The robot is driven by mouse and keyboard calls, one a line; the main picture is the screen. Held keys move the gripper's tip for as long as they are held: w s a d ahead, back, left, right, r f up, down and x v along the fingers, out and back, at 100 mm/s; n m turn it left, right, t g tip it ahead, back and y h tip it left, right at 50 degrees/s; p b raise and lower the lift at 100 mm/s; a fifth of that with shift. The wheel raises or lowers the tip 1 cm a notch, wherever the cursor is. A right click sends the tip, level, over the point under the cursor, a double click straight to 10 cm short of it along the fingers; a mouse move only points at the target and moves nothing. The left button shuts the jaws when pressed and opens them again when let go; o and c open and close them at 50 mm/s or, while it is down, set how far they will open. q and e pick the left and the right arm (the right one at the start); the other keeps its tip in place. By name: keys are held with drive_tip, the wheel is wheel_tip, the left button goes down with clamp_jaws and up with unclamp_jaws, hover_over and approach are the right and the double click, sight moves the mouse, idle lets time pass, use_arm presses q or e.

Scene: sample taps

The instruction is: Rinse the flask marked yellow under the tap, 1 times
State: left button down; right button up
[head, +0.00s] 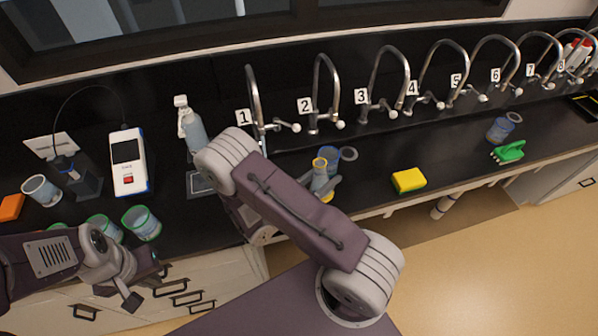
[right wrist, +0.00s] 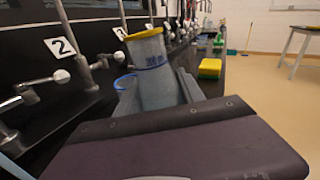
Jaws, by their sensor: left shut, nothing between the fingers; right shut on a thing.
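The yellow-marked flask (head: 320,172) is a blue-grey vessel with a yellow rim. It also shows in the right wrist view (right wrist: 150,52), roughly upright. The flask's lower part is hidden by the gripper and arm. Tap 1 (head: 254,95) and tap 2 (head: 316,90) are curved metal spouts at the back of the counter. My left gripper (head: 133,300) is shut and empty at the lower left, before the counter's front.
A blue-rimmed vessel (head: 349,154) stands just behind the held flask. A yellow sponge (head: 408,180) and green brush (head: 509,151) lie to the right. A wash bottle (head: 190,125), a meter (head: 128,162) and green-rimmed vessels (head: 146,226) are left. More numbered taps line the back.

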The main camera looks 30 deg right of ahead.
drive_tip(key=shift+w+r, duration=0.1)
drive_tip(key=shift+r, duration=0.1)
drive_tip(key=shift+w+d+r+n+p, duration=0.2)
drive_tip(key=shift+n+p, duration=0.45)
drive_tip(key=shift+n, duration=0.25)
drive_tip(key=shift+w+a+f+n, duration=0.3)
drive_tip(key=shift+f+n, duration=0.1)
drive_tip(key=shift+n, duration=0.2)
drive_tip(key=shift+w+f, duration=0.1)
drive_tip(key=shift+w+d+r+n+y+p, duration=0.2)
drive_tip(key=shift+r+n+y+p, duration=0.15)
drive_tip(key=shift+n, duration=0.35)
drive_tip(key=n, duration=0.2)
drive_tip(key=n+g, duration=0.1)
drive_tip(key=shift+a+f, duration=0.25)
drive_tip(key=shift+f, duration=0.15)
drive_tip(key=shift+s+d+f, duration=0.1)
drive_tip(key=shift+d+f, duration=0.05)
drive_tip(key=shift+d, duration=0.1)
